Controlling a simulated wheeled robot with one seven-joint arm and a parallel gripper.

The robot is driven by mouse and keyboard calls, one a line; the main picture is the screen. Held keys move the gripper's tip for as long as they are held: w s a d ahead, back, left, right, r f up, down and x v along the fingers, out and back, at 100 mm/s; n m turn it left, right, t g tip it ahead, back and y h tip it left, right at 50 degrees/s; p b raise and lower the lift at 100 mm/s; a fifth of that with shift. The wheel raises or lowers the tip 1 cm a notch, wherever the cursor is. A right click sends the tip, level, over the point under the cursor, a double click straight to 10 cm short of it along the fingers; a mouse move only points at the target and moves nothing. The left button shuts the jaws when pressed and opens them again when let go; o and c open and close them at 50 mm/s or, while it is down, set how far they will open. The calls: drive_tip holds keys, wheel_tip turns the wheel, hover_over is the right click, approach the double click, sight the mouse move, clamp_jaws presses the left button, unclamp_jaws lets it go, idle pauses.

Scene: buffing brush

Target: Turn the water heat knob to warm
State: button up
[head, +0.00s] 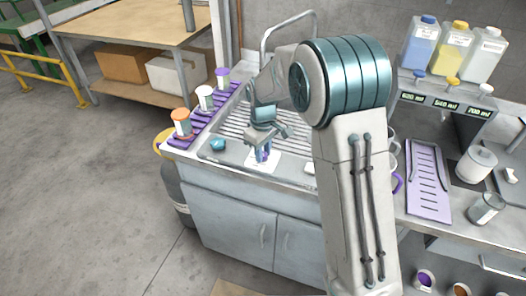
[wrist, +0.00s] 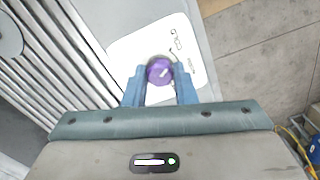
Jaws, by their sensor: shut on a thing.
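The water heat knob (wrist: 158,70) is a round purple dial with a pale pointer line. It sits on a white panel (wrist: 128,48) with small printed marks at its edge. In the wrist view my gripper (wrist: 160,77) has its two blue fingers on either side of the knob, shut on it. The pointer slants towards the upper right of that view. In the head view my gripper (head: 263,155) reaches down to the white panel (head: 262,168) on the front of the sink counter. The knob is mostly hidden by the fingers there.
A ribbed metal drainboard (head: 255,120) lies behind the panel. A teal round object (head: 217,144) is left of it. A purple rack (head: 197,128) holds capped containers. A shelf with bottles (head: 450,48) stands at right. The floor at left is clear.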

drive_tip(key=m+b, duration=0.1)
drive_tip(key=m, duration=0.4)
drive_tip(key=m+b, duration=0.1)
drive_tip(key=m, duration=0.4)
drive_tip(key=shift+m, duration=0.3)
idle(0.4)
drive_tip(key=o, duration=1)
wheel_tip(320, 180, up, 14)
